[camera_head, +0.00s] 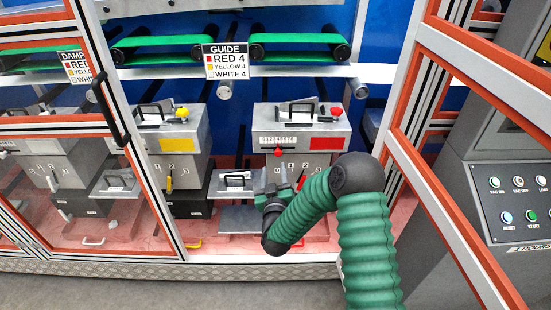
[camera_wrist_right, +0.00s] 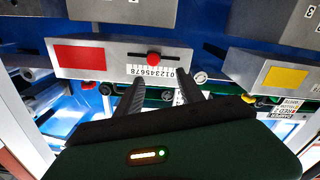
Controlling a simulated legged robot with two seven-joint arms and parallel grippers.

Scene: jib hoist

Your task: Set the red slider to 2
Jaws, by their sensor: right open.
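The red slider (camera_head: 277,152) is a small red knob under a white number scale (camera_head: 278,141) on the front of a grey box with a red label (camera_head: 327,143). In the right wrist view the slider (camera_wrist_right: 153,59) shows at the scale's edge, partway along; I cannot tell its exact number. My right gripper (camera_head: 284,178) is in front of and below this box. In the right wrist view the gripper (camera_wrist_right: 160,78) is open and empty, its fingertips on either side of the slider's line, apart from it. My left gripper is out of view.
A guide sign (camera_head: 226,61) reads red 4, yellow 4, white 4. A similar box with a yellow label (camera_head: 175,145) stands to the left. Orange-edged door frames (camera_head: 440,160) flank the opening on both sides. A button panel (camera_head: 518,205) is at the right.

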